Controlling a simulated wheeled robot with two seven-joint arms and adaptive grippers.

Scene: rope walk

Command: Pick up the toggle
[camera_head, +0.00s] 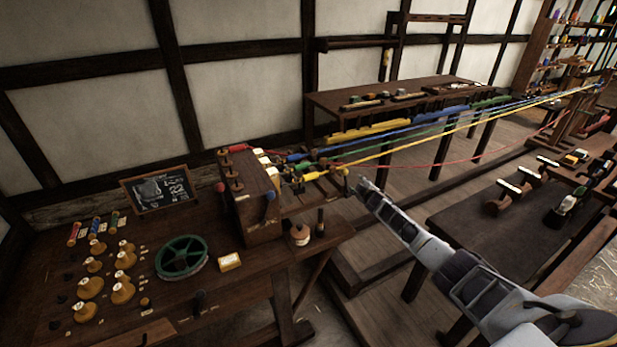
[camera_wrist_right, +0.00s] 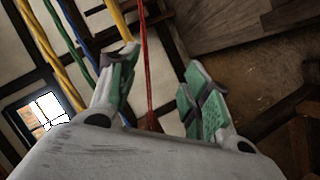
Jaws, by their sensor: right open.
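I cannot make out for certain which small piece is the toggle. Red, blue, green and yellow strands (camera_head: 400,147) run from a wooden block with pegs (camera_head: 255,205) toward the far right. My right gripper (camera_head: 364,187) is at the near end of these strands, just right of the block. In the right wrist view its two green-padded fingers (camera_wrist_right: 162,68) are apart. A red strand (camera_wrist_right: 145,65) passes through the view between them; whether it touches a finger is unclear. Yellow, green and blue strands (camera_wrist_right: 45,50) show left of the fingers. My left gripper is out of view.
The bench (camera_head: 215,285) holds a green wheel (camera_head: 181,257), several wooden spools (camera_head: 122,292) and a white-topped block (camera_head: 229,262). A chalkboard (camera_head: 160,190) leans at the back.

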